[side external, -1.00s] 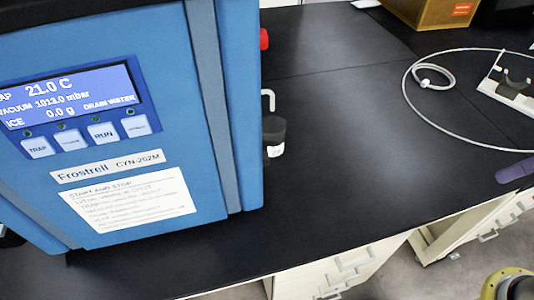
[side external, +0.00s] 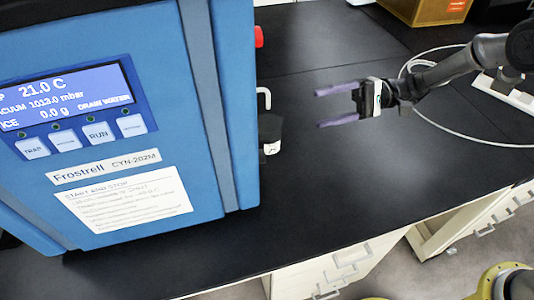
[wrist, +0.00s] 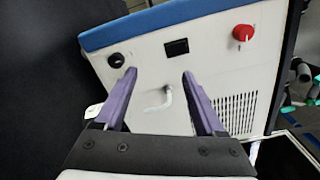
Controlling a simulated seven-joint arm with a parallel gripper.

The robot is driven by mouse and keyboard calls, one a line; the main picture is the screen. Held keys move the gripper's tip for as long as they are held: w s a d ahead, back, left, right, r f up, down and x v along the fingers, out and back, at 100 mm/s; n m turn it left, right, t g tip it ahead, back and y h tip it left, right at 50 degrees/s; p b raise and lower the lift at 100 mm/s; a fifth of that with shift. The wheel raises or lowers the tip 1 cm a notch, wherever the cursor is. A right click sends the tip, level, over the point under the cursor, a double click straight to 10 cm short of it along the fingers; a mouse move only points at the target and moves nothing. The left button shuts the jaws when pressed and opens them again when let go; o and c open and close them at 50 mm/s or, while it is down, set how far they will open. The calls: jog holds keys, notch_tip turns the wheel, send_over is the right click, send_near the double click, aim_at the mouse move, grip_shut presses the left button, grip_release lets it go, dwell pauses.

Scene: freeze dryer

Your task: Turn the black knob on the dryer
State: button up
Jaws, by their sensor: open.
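The blue freeze dryer (side external: 90,150) stands at the left in the side view. The wrist view faces its pale side panel (wrist: 205,60). On that panel a round black knob (wrist: 116,60) sits at the upper left. My gripper (side external: 322,108) is open and empty, to the right of the dryer and apart from it. In the wrist view its purple fingers (wrist: 159,75) point at the panel, with the left fingertip just below and right of the black knob in the picture. The black knob is not visible in the side view.
The panel also bears a black rectangular switch (wrist: 177,47), a red knob (wrist: 243,33), a white bent spout (wrist: 160,102) and a vent grille (wrist: 233,110). A dark container (side external: 270,133) stands by the dryer's side. A white tube (side external: 450,130) lies at right. The black bench (side external: 330,200) is clear in front.

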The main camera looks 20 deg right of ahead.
notch_tip(320, 180, down, 11)
jog(key=m, duration=0.3)
jog(key=a, duration=1.4)
jog(key=shift+s+r, duration=0.15)
jog(key=shift+s, duration=0.05)
jog(key=shift+d, duration=0.1)
grip_shut()
